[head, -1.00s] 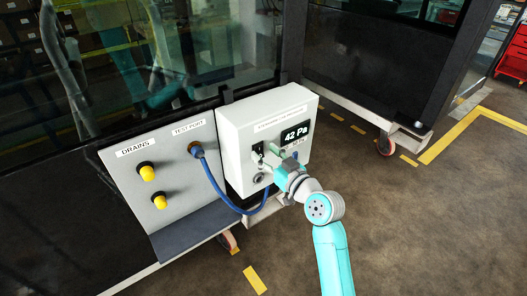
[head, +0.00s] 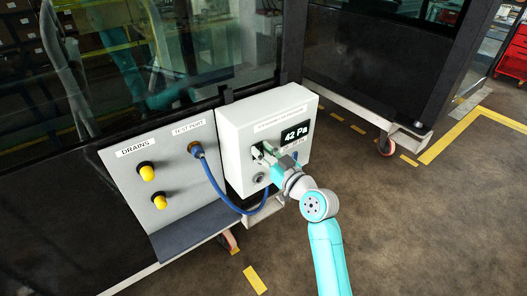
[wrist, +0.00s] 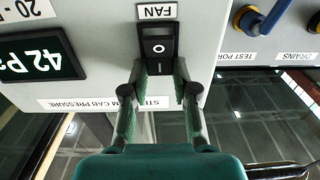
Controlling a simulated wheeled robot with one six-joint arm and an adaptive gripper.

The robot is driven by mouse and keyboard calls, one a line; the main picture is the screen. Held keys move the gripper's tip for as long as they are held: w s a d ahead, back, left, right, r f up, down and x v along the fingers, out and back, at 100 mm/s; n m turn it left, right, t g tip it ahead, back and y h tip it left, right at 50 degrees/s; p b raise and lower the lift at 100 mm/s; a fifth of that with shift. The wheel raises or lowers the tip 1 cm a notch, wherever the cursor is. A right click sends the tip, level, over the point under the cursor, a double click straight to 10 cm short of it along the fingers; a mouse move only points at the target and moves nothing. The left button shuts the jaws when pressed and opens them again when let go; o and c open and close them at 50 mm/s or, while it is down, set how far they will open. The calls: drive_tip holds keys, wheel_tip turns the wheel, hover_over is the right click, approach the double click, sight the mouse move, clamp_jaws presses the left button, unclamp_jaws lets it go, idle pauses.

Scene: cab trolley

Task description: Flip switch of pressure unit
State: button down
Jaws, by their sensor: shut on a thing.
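The pressure unit (head: 232,137) is a white box on the dark cab wall, in the middle of the head view. Its display (head: 296,132) reads 42 Pa. My gripper (head: 264,152) is at the unit's front face, left of and below the display, and covers the switch there. In the wrist view, which is upside down, the black FAN rocker switch (wrist: 159,48) shows O and I marks. My gripper (wrist: 160,74) is shut on the switch, with a fingertip at each side of its I end. Which way the rocker is tilted is hard to tell.
A blue hose (head: 222,194) loops from the test port (head: 196,150) to the unit, passing below my gripper. Two yellow drain knobs (head: 146,172) stick out of the grey panel (head: 180,192) on the left. The floor (head: 420,230) at right is clear.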

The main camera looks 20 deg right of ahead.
drive_tip(key=shift+s+f+t+y, duration=0.1)
drive_tip(key=shift+f+t+y, duration=0.1)
drive_tip(key=shift+t+y, duration=0.5)
drive_tip(key=shift+s+f+t, duration=0.1)
drive_tip(key=shift+f+t, duration=0.15)
drive_tip(key=shift+t, duration=1.25)
drive_tip(key=c, duration=0.9)
unclamp_jaws()
drive_tip(key=shift+s+f, duration=0.1)
drive_tip(key=shift+s+d+f, duration=0.15)
drive_tip(key=shift+s+f, duration=0.05)
drive_tip(key=shift+s, duration=0.05)
drive_tip(key=v, duration=1.1)
drive_tip(key=shift+s, duration=0.1)
